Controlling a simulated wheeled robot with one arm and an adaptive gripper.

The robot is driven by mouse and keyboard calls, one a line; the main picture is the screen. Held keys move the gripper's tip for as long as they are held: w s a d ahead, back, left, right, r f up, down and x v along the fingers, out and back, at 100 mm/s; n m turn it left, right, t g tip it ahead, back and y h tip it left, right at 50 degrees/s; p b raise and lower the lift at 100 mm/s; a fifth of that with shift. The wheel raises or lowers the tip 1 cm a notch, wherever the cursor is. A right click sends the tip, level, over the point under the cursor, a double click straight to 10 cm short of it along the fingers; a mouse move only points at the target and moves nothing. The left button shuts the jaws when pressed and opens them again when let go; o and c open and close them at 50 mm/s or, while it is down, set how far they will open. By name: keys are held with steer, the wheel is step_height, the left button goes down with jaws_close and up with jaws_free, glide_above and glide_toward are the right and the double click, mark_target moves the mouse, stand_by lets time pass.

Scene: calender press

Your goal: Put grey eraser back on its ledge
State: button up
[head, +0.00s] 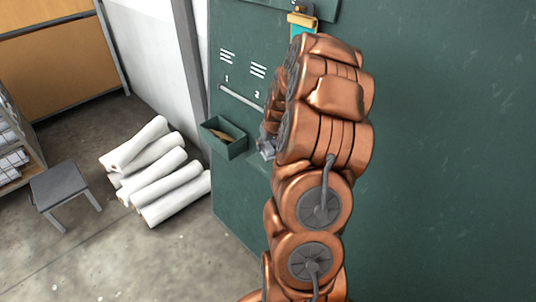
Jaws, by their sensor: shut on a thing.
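My gripper (266,147) is a small grey shape in front of the green panel, left of my copper arm, just right of a small green box. Its fingers are shut, and the arm hides much of them. The grey eraser in its grip cannot be made out apart from the grey gripper. A narrow green ledge (257,161) juts from the panel just below the gripper; my arm covers its right part. I cannot tell whether the eraser touches the ledge.
The open green box (222,140) on the panel holds brownish things. An orange and teal item (301,26) hangs at the top. The right panel is bare.

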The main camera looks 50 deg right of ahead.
mark_target(271, 148)
steer(key=shift+a+f+p, duration=0.1)
steer(key=shift+f+p, duration=0.8)
steer(key=shift+f, duration=1.6)
steer(key=shift+d+f+p, duration=0.25)
steer(key=shift+f+p, duration=0.1)
steer(key=shift+f, duration=0.15)
steer(key=o, duration=1.1)
steer(key=shift+b+v, duration=1.55)
steer(key=shift+v, duration=4.5)
